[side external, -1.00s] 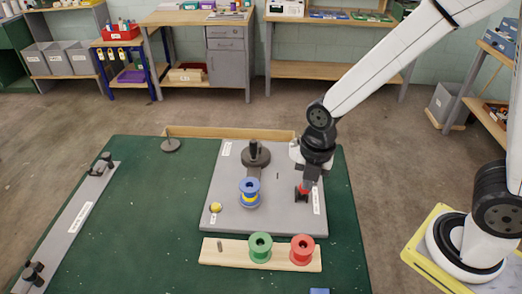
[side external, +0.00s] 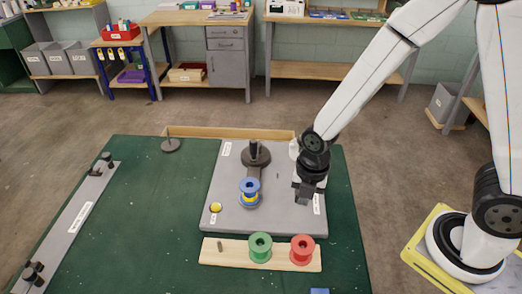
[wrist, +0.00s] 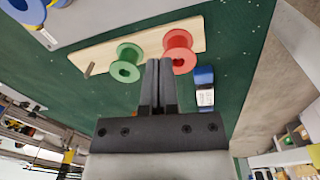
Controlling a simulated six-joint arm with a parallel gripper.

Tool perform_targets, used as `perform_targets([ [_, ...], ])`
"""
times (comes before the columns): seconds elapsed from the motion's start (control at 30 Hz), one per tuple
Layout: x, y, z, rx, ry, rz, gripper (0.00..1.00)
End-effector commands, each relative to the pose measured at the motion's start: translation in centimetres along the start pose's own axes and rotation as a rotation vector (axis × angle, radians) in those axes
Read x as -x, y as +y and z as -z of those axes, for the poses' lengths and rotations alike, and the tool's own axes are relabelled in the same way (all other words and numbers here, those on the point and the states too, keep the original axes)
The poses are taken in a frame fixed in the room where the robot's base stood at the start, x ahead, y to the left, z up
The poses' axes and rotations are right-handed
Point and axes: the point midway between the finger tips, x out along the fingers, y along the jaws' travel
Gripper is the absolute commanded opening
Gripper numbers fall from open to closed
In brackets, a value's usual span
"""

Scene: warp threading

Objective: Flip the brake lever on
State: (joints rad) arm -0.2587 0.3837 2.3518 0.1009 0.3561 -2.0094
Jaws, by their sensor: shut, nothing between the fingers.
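The grey base plate (side external: 222,185) lies on the green table and carries the mechanism. The brake lever, with a red part seen earlier at the plate's right side, is now hidden behind my gripper in the side view and out of the wrist view. My gripper (side external: 302,202) is over the right part of the plate, pointing down; whether it touches the lever is unclear. In the wrist view my gripper's fingers (wrist: 160,65) are together with nothing between them. A blue spool (side external: 249,186) with yellow stands on the plate, in front of a dark round knob (side external: 255,153).
A wooden board (side external: 225,257) in front of the plate holds a green spool (side external: 260,247) and a red spool (side external: 302,250). A yellow button (side external: 215,207) sits at the plate's left. A long grey bar (side external: 75,215) lies at the table's left. The table between is clear.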

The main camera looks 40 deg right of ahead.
Motion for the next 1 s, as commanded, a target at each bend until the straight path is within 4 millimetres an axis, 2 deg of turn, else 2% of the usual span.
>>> perform_targets([
  [0.5, -4.8, 0.0, -0.1, -0.001, 0.000, 0.001, 0.00],
  [0.73, -3.7, 0.1, -2.7, -0.003, -0.001, -0.002, 0.00],
  [1.0, -3.3, 0.0, -3.8, -0.001, -0.001, -0.001, 0.00],
])
